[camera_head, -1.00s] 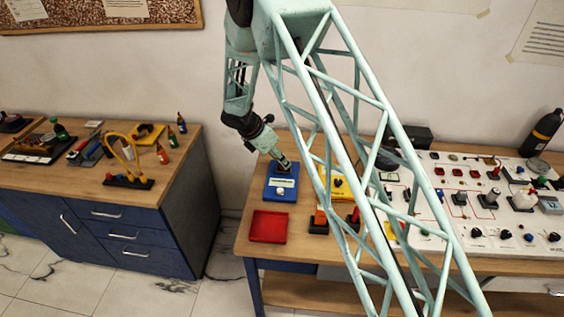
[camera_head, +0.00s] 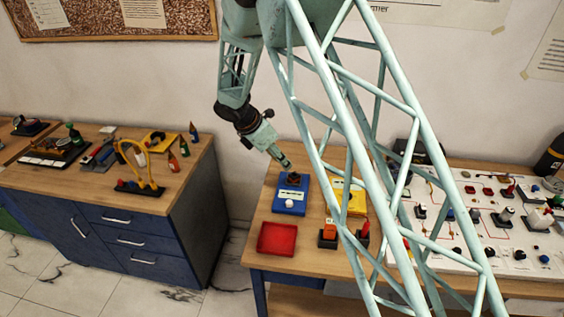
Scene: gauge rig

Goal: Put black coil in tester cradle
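The blue tester (camera_head: 291,206) stands on the right-hand bench, with a pale label and a white knob on its face. A small dark piece (camera_head: 294,180) sits at its back end, where it looks like the black coil in the cradle. It is too small to tell how it is seated. My gripper (camera_head: 287,164) points down just above and behind that dark piece, with a slight gap seeming to show between them. The fingers are too small to show whether they are open or shut.
An empty-looking red tray (camera_head: 277,239) lies in front of the tester. A yellow device (camera_head: 349,197) and an orange block (camera_head: 330,228) stand to the right, partly behind my arm. A white panel (camera_head: 480,222) with knobs fills the bench's right. A floor gap separates the left-hand cabinet (camera_head: 110,225).

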